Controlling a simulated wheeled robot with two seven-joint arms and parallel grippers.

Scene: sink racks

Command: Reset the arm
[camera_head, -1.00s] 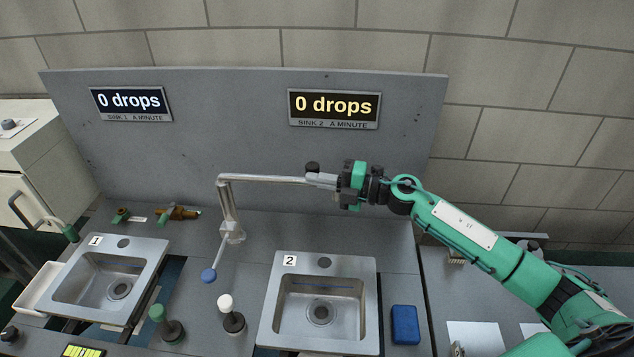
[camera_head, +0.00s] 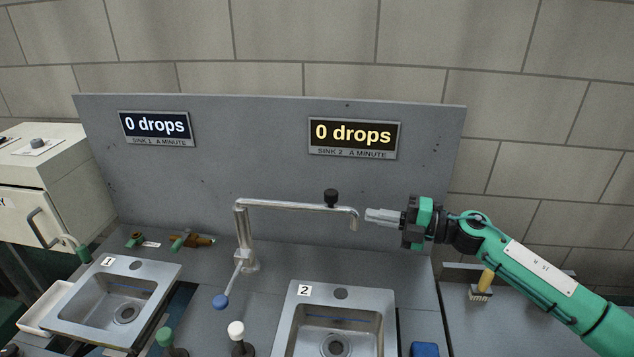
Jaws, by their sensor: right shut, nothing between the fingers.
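My right gripper (camera_head: 372,216) is shut and empty. It points left, just right of the tip of the metal faucet spout (camera_head: 290,206), with a small gap between them in the picture. The spout reaches right from its upright post, with a black knob (camera_head: 331,197) near its end. Its tip hangs above sink 2 (camera_head: 292,318). A lever with a blue ball (camera_head: 220,301) hangs at the post's foot. My right arm comes in from the right edge. My left gripper is not in view.
Sink 1 (camera_head: 66,314) is at the left. Two displays reading 0 drops hang on the grey back panel (camera_head: 250,165). A green knob (camera_head: 164,337), a white knob (camera_head: 236,329) and a blue block (camera_head: 424,349) are in front. A brush (camera_head: 485,282) lies at the right.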

